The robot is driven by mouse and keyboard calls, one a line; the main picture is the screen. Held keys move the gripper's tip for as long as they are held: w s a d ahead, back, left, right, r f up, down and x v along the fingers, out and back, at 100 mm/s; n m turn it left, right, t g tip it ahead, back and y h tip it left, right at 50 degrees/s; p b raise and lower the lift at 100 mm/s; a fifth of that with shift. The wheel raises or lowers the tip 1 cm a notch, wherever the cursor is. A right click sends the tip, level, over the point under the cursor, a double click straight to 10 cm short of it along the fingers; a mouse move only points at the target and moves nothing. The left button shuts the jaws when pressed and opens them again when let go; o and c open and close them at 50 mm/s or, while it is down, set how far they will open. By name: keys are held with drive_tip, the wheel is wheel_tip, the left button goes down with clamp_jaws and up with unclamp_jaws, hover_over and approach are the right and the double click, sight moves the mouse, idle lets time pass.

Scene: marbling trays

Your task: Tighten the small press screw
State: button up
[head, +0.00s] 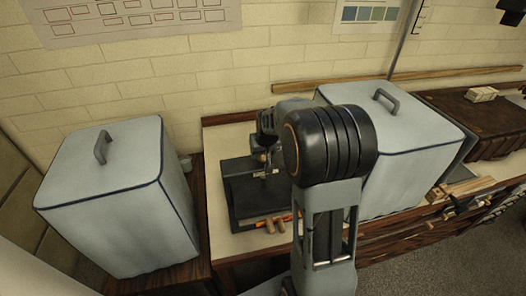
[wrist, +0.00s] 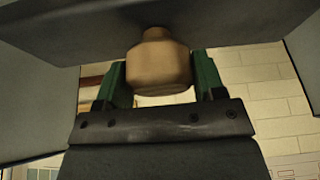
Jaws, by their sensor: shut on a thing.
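The small press, with its black base (head: 245,196), stands on the pale worktop beside my arm in the head view. In the wrist view a tan, wood-coloured knob (wrist: 158,66), which looks like the handle of the press screw, sits between the green fingers of my gripper (wrist: 160,80). The fingers are shut on it from both sides. A grey bar (wrist: 200,22) of the press crosses close beyond the knob. In the head view my arm hides part of the press and most of the gripper. The screw's thread and lower end are not clear.
Two large grey covered boxes flank the press, one at left (head: 120,205) and one at right (head: 400,150). Small wooden pieces (head: 275,225) and an orange item (head: 288,217) lie at the press's front. A brick wall (head: 200,75) stands close behind.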

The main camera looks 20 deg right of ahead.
drive_tip(key=m+b, duration=0.1)
drive_tip(key=m, duration=0.1)
drive_tip(key=m+h+b, duration=0.1)
drive_tip(key=b, duration=0.1)
drive_tip(key=shift+f+m+h, duration=0.2)
drive_tip(key=shift+m+h, duration=0.1)
drive_tip(key=shift+m, duration=0.1)
drive_tip(key=shift+r+m+g+h+b, duration=0.2)
drive_tip(key=shift+m+g+h+b, duration=0.25)
drive_tip(key=shift+m+b, duration=0.9)
drive_tip(key=o, duration=0.9)
drive_tip(key=shift+o, duration=0.2)
drive_tip(key=v, duration=1.4)
drive_tip(key=shift+w+b, duration=0.2)
drive_tip(key=shift+b, duration=0.2)
